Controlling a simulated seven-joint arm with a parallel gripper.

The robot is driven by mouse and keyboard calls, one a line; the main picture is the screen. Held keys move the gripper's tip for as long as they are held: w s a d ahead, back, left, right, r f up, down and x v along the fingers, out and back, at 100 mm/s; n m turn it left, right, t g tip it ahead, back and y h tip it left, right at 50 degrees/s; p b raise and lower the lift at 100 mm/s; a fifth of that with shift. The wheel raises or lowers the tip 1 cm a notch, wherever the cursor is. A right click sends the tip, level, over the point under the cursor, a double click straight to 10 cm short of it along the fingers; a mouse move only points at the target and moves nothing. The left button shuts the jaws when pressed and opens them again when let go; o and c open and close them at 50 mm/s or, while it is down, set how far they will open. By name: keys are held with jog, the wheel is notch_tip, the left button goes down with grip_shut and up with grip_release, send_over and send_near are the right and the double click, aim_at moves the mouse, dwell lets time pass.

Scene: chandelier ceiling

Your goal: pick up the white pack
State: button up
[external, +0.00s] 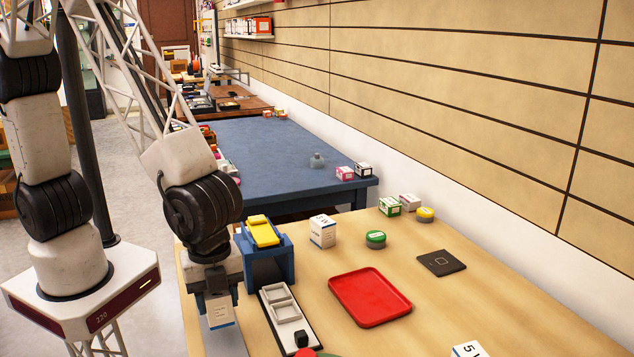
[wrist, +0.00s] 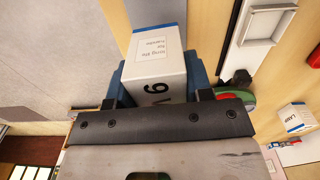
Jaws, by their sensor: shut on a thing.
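A white pack (external: 220,312) with a blue stripe is held between the fingers of my gripper (external: 219,296), at the table's near left edge. In the wrist view the same pack (wrist: 158,62) sits between both fingers of my gripper (wrist: 158,88), with dark print on its faces. The gripper is shut on it, pointing down. Whether the pack touches the surface below cannot be told. Another white pack (external: 322,231) stands upright further back, and part of a third white box (external: 468,350) shows at the bottom edge.
A blue stand (external: 265,262) with a yellow item (external: 262,231) is close to the right of my gripper. A tray with grey compartments (external: 281,304) and a red tray (external: 369,297) lie further right. A black square plate (external: 441,263) and a green-topped tin (external: 375,239) are beyond.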

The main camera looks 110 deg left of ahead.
jog(key=s+a+r, duration=0.1)
jog(key=s, duration=1.1)
jog(key=shift+s+a, duration=0.3)
jog(key=shift+s, duration=0.05)
jog(key=shift+r, duration=0.1)
jog(key=shift+r, duration=0.1)
notch_tip(320, 180, up, 12)
jog(key=f, duration=0.1)
jog(key=w+a+r, duration=0.1)
jog(key=w+a, duration=0.5)
jog(key=w, duration=0.3)
jog(key=w+a+r, duration=0.2)
jog(key=w+a, duration=0.5)
jog(key=w, duration=0.3)
jog(key=w+a+f, duration=0.1)
jog(key=w+a, duration=0.6)
jog(key=a, duration=0.3)
jog(key=w+a+f, duration=0.2)
jog(key=w+a, duration=0.4)
jog(key=a, duration=0.4)
notch_tip(320, 180, down, 10)
jog(key=shift+d+f+m, duration=0.2)
jog(key=shift+d+m, duration=0.1)
